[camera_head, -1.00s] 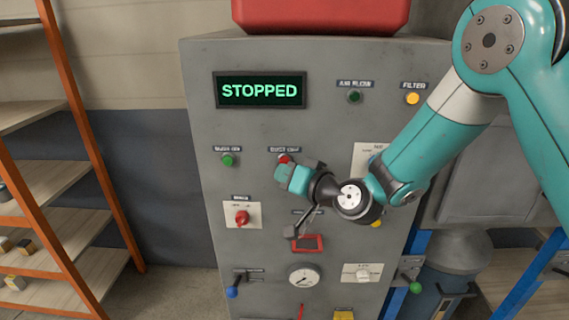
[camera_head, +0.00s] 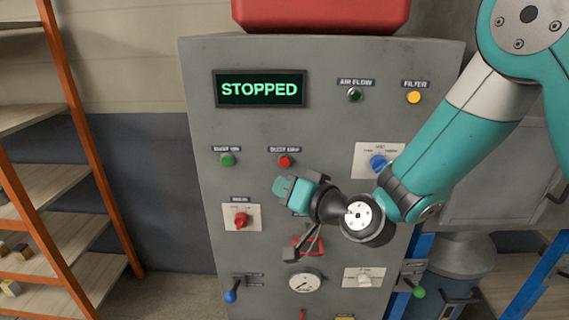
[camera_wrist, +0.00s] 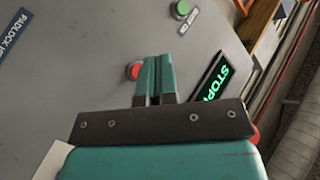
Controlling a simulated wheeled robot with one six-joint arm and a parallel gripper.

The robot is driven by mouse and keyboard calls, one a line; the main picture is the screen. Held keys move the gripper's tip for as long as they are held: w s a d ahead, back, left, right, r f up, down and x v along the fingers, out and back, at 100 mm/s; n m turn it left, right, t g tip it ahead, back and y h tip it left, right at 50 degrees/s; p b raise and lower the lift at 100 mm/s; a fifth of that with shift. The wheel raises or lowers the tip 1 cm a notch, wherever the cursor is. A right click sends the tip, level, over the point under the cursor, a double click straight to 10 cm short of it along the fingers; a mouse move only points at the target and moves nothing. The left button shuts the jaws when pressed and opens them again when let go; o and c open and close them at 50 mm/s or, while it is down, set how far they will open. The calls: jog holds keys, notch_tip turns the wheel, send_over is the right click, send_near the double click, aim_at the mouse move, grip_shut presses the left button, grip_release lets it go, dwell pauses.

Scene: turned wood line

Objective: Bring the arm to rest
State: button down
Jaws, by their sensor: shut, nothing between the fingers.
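My gripper (camera_head: 282,187) is shut and empty, in front of the grey control panel (camera_head: 328,125), just below the red button (camera_head: 285,160). In the wrist view, its two teal fingers (camera_wrist: 157,65) are together, and the red button (camera_wrist: 133,70) shows beside their tips. My teal arm reaches in from the upper right. The display (camera_head: 260,89) reads "STOPPED" in green letters; part of it shows in the wrist view (camera_wrist: 213,83).
A green button (camera_head: 228,160), red switch (camera_head: 241,221), blue knob (camera_head: 378,162) and gauge (camera_head: 304,282) are on the panel. A blue-knobbed lever (camera_head: 232,296) sticks out lower left. Orange-framed shelving (camera_head: 50,185) stands at left.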

jog(key=shift+s, duration=0.1)
jog(key=s+d+n+g+h+b, duration=0.2)
jog(key=s+d+g, duration=0.2)
jog(key=s, duration=0.4)
jog(key=s+d+f+n+g+h+b, duration=0.1)
jog(key=s+d+g, duration=0.3)
jog(key=s, duration=0.5)
jog(key=s+d+n+g+h+b, duration=0.2)
jog(key=s+d+g+h+b, duration=0.1)
jog(key=s+d, duration=0.3)
jog(key=s+g+h, duration=0.1)
jog(key=s, duration=0.1)
jog(key=shift+s+d+f+n, duration=0.4)
